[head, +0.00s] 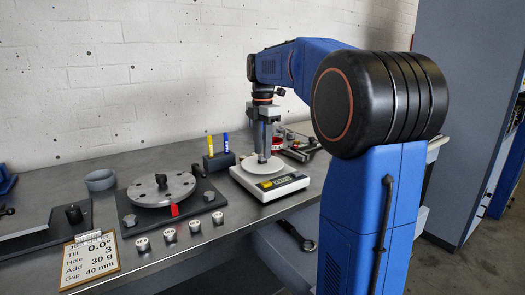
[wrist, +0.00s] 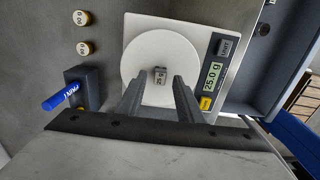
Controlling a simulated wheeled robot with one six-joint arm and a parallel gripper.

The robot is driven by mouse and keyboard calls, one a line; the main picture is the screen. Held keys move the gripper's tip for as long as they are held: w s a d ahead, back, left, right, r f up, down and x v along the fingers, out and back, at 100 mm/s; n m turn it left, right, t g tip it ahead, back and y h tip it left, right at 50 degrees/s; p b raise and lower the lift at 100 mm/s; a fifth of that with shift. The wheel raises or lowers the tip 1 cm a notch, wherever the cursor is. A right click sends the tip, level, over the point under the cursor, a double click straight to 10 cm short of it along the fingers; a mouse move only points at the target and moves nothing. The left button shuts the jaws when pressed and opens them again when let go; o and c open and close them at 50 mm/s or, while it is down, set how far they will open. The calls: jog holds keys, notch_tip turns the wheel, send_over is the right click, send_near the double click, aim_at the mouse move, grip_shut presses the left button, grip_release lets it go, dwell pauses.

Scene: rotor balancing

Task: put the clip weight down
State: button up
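The clip weight (wrist: 160,77), a small grey block marked 25 g, sits on the round white pan (wrist: 135,62) of the scale (wrist: 218,48) in the wrist view. The scale display (wrist: 212,76) reads 25.0 g. My gripper (wrist: 159,84) is open, with one finger on each side of the weight and a visible gap to each. In the head view my gripper (head: 264,160) points down, its tips low over the pan (head: 252,168) of the scale (head: 272,188); I cannot make out the weight there.
A pen block (head: 219,161) with a yellow and a blue marker stands left of the scale. A round rotor plate (head: 160,190) on a dark base, several small round weights (head: 169,234), a grey cup (head: 100,180) and a job card (head: 90,260) lie further left. Red-and-metal equipment (head: 300,148) stands behind the scale.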

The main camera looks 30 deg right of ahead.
notch_tip(320, 180, up, 11)
jog(key=shift+r, duration=0.15)
jog(key=shift+s, duration=0.1)
dwell(0.7)
